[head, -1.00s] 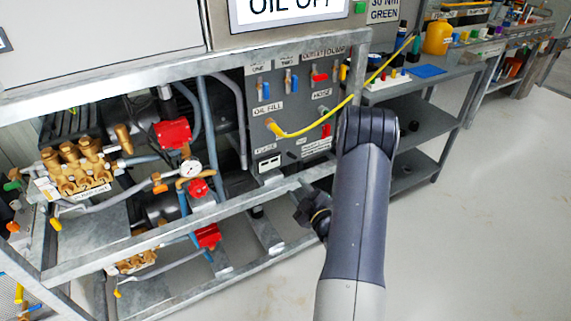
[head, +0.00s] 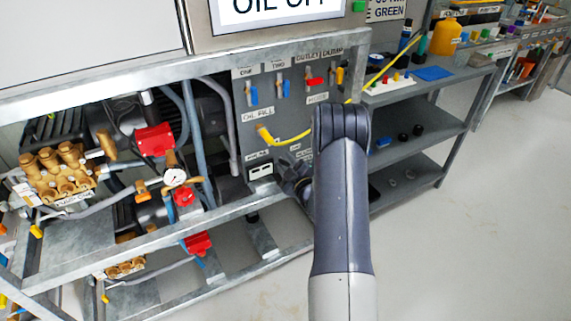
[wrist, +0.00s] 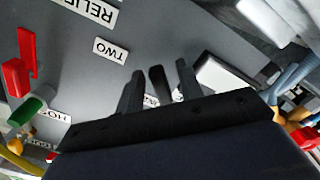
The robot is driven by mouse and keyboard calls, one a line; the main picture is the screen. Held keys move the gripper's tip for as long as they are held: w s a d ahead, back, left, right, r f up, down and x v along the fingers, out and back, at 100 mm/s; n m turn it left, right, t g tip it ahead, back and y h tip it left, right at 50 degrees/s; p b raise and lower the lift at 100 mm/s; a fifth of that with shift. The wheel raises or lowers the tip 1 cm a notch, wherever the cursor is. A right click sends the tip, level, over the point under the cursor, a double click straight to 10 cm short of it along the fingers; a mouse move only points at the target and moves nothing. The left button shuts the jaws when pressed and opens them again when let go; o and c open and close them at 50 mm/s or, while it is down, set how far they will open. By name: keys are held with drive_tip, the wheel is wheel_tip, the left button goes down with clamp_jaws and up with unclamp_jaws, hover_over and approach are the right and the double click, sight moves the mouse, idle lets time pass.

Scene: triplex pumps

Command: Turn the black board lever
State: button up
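The grey control board (head: 290,115) stands under the frame's top rail in the head view. The black board lever (wrist: 160,86) shows in the wrist view as a dark bar between my two fingers. My gripper (wrist: 160,67) is open, with one finger on each side of the lever and a visible gap on both sides. In the head view my gripper (head: 294,178) is at the lower part of the board, partly behind my arm. It and my arm hide the lever there, and whether a fingertip touches the board cannot be told.
Blue levers (head: 252,95), a red lever (head: 314,82) and a yellow hose (head: 290,138) are higher on the board. A white-faced box (head: 261,171) sits close left of my gripper. A galvanized rail (head: 205,220) runs below. A shelf unit (head: 425,135) stands right.

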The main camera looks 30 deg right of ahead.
clamp_jaws()
idle(0.3)
drive_tip(key=shift+f+b, duration=0.1)
drive_tip(key=shift+b, duration=0.2)
drive_tip(key=shift+f+n+b, duration=0.15)
drive_tip(key=shift+n+b, duration=0.35)
drive_tip(key=shift+b, duration=0.4)
drive_tip(key=n+b, duration=0.2)
drive_tip(key=b, duration=0.2)
drive_tip(key=shift+f, duration=0.15)
drive_tip(key=n+b, duration=0.4)
drive_tip(key=b, duration=0.3)
drive_tip(key=n+b, duration=0.2)
drive_tip(key=b, duration=0.1)
drive_tip(key=shift+r, duration=0.5)
